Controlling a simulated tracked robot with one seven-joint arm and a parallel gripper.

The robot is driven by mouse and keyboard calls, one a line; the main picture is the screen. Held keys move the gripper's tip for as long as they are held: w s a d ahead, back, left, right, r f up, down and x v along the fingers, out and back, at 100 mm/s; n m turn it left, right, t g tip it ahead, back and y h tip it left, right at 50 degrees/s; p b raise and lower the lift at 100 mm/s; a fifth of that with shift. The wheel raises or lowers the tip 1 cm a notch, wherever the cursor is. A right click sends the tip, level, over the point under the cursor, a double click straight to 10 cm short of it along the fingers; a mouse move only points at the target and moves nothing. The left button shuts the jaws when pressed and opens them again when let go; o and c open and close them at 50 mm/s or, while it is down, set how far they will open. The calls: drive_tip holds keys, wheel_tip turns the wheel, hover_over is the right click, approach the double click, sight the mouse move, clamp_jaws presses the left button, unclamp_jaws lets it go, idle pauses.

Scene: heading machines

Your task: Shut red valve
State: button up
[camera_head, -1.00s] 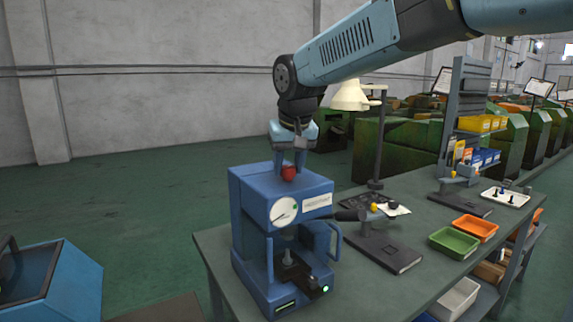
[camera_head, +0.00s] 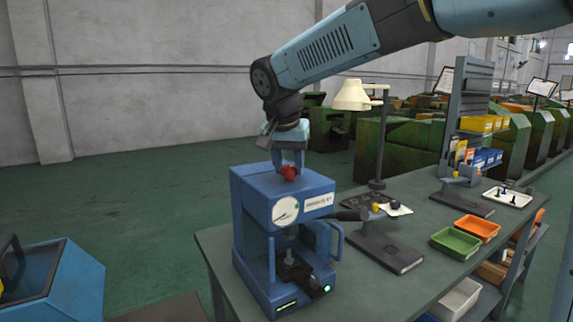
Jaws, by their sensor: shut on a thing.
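The red valve (camera_head: 289,173) is a small red knob on top of a blue press-like machine (camera_head: 260,195) with a round white dial on its front. The machine stands on the near left part of the workbench. My gripper (camera_head: 288,165) points down from above, and its fingers are shut on the red valve. The fingers hide part of the knob.
The workbench (camera_head: 365,282) extends to the right. On it are a lamp (camera_head: 352,96), a dark flat-based device (camera_head: 385,248), a green tray (camera_head: 454,242) and an orange tray (camera_head: 477,228). Another blue machine (camera_head: 70,285) stands at the lower left. Green machines line the back.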

drive_tip(key=shift+f, duration=0.1)
drive_tip(key=o, duration=1.1)
drive_tip(key=shift+c, duration=0.2)
drive_tip(key=v, duration=1.4)
drive_tip(key=shift+f, duration=0.1)
